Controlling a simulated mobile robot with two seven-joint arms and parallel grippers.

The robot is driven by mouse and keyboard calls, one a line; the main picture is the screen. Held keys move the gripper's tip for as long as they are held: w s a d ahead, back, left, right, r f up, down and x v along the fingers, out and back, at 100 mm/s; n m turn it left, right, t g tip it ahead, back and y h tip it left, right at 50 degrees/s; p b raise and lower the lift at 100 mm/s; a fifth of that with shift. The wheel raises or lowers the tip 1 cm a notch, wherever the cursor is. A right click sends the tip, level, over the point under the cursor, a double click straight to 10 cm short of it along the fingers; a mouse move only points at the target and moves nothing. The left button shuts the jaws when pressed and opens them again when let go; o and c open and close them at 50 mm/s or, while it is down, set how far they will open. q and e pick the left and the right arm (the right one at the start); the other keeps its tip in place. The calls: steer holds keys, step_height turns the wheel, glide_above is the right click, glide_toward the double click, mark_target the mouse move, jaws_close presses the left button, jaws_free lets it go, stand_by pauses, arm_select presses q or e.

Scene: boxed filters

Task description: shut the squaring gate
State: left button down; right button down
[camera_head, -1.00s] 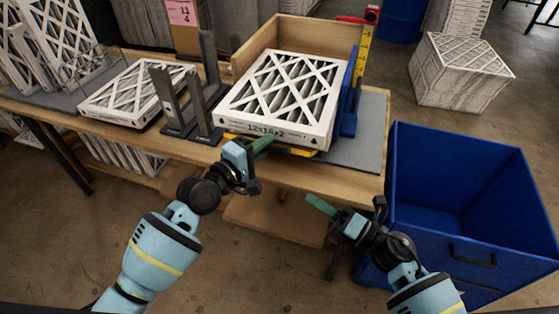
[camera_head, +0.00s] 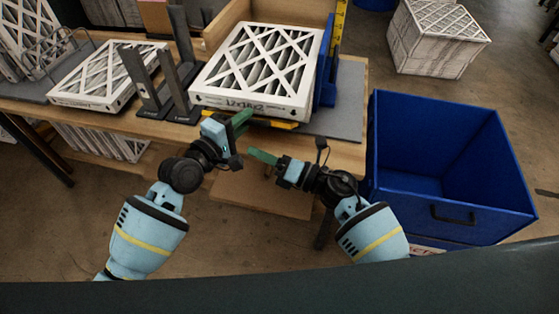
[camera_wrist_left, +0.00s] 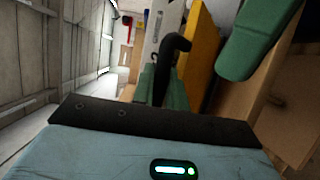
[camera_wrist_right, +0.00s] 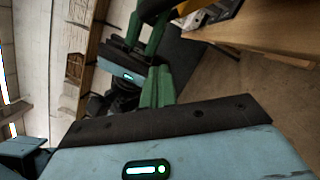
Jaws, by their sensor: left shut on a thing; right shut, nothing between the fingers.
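A white-framed filter marked 12x16x2 (camera_head: 258,70) lies in a wooden-backed station on the bench. A yellow bar (camera_head: 275,123), seemingly the squaring gate, runs low along its front edge; it shows as a yellow panel in the left wrist view (camera_wrist_left: 200,42). A blue upright part (camera_head: 327,85) stands at the filter's right side. My left gripper (camera_head: 241,119) is shut at the bar's left end, on what looks like a black hooked handle (camera_wrist_left: 172,55). My right gripper (camera_head: 262,156) is shut and empty, just below and right of the left one, apart from the bar.
Dark upright posts (camera_head: 176,85) stand left of the station, with another filter (camera_head: 95,78) beyond them. A large blue bin (camera_head: 440,200) stands on the floor at the right. A boxed filter stack (camera_head: 435,40) stands behind it. Grey mat (camera_head: 345,110) lies bare right of the station.

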mark_target(260, 125)
steer(key=w+r, duration=0.2)
steer(key=w, duration=0.1)
steer(key=shift+w+d+r, duration=0.1)
steer(key=shift+w+r, duration=0.1)
steer(key=shift+r, duration=0.05)
steer(key=shift+w+d+r, duration=0.25)
steer(key=shift+w+r, duration=0.25)
steer(key=shift+r, duration=0.15)
arm_select(q)
steer(key=shift+d, duration=0.1)
arm_select(e)
steer(key=shift+w+d+r, duration=0.1)
arm_select(q)
steer(key=c, duration=1.8)
jaws_free()
steer(key=shift+f, duration=0.1)
steer(key=o, duration=0.4)
steer(key=shift+s, duration=0.1)
arm_select(e)
steer(key=shift+r, duration=0.1)
steer(key=shift+f, duration=0.2)
